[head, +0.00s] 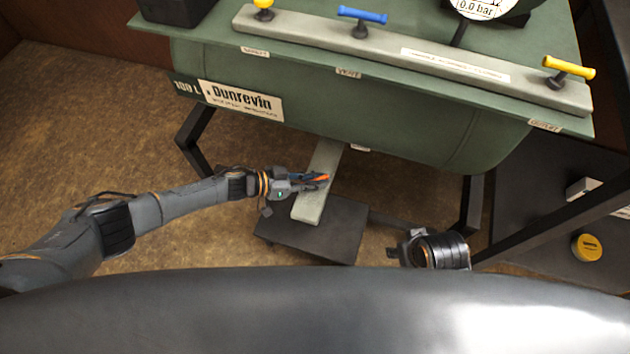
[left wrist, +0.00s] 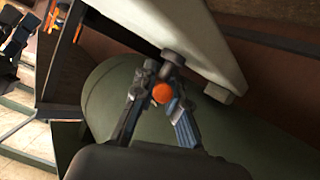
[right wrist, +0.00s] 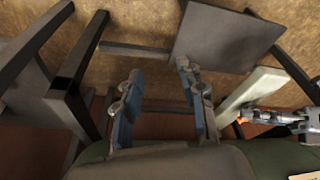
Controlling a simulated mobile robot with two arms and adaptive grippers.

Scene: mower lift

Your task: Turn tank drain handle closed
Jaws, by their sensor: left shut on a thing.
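The orange drain handle (head: 321,178) sits on a pale grey bar (head: 322,158) that comes out from under the green tank (head: 330,110). Its round orange end (left wrist: 162,92) shows between the fingers in the left wrist view. My left gripper (head: 312,180) is shut on the handle, and the fingers hide much of it. My right gripper (right wrist: 160,85) is open and empty in its own wrist view. In the head view the right wrist is low, right of the bar, with its fingers largely hidden.
A dark flat plate (head: 335,230) lies below the pale bar. Black tank legs (head: 193,135) stand on both sides. On the tank top are a blue handle (head: 362,15), two yellow handles (head: 568,67) and a gauge (head: 482,5). Brown floor at left is clear.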

